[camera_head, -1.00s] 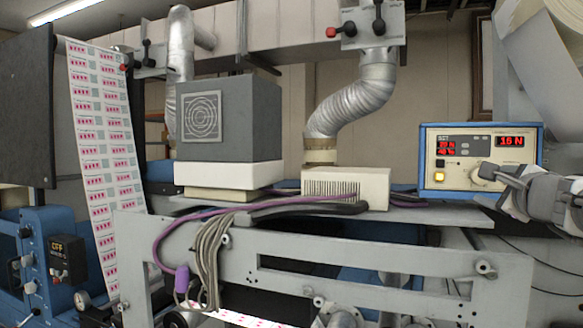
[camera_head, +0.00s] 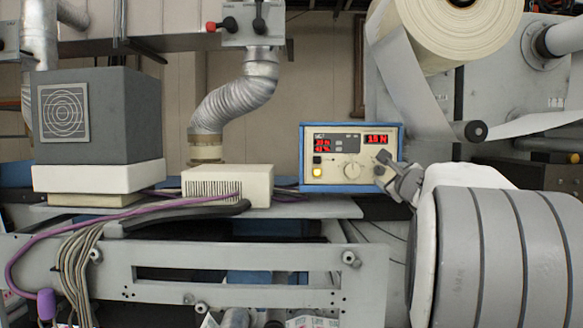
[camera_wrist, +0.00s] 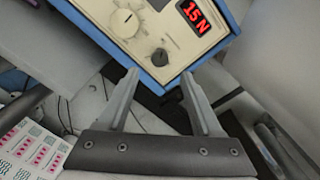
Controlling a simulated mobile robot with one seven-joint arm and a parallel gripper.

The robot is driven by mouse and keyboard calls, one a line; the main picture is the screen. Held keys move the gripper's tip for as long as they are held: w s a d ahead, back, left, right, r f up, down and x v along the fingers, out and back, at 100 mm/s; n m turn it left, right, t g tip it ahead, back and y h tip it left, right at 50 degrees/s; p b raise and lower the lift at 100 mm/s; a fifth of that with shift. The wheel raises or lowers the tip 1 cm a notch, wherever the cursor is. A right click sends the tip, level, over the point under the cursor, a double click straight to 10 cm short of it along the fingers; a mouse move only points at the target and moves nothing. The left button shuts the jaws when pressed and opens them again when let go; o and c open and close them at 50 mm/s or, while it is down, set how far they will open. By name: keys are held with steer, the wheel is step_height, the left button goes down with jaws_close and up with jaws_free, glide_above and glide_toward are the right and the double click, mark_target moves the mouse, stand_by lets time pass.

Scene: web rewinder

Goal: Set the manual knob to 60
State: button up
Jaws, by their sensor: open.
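A control box (camera_head: 330,131) with a blue frame and cream panel stands on a shelf right of centre in the head view. Its red display (camera_head: 378,140) reads 15 N. A large pale dial knob (camera_head: 352,171) is on the lower panel; it also shows in the wrist view (camera_wrist: 125,22). A small black knob (camera_wrist: 160,57) sits near the panel's lower edge. Labels are too small to tell which is the manual knob. My gripper (camera_wrist: 160,75) is open and empty, its fingertips at the panel's lower edge in the wrist view, around the black knob's line but apart from it.
A vented cream box (camera_head: 228,187) and a dark grey unit (camera_head: 105,110) stand left on the shelf (camera_head: 300,207). A paper roll (camera_head: 445,30) hangs above right. Purple and grey cables (camera_head: 150,207) run along the front. A slotted metal frame (camera_head: 235,262) lies below.

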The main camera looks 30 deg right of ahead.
mark_target(380, 171)
steer(key=p+x, duration=0.1)
steer(key=x, duration=0.5)
steer(key=shift+w+d+p, duration=0.15)
steer(key=shift+w+p, duration=0.15)
steer(key=shift+p, duration=0.1)
jaws_close()
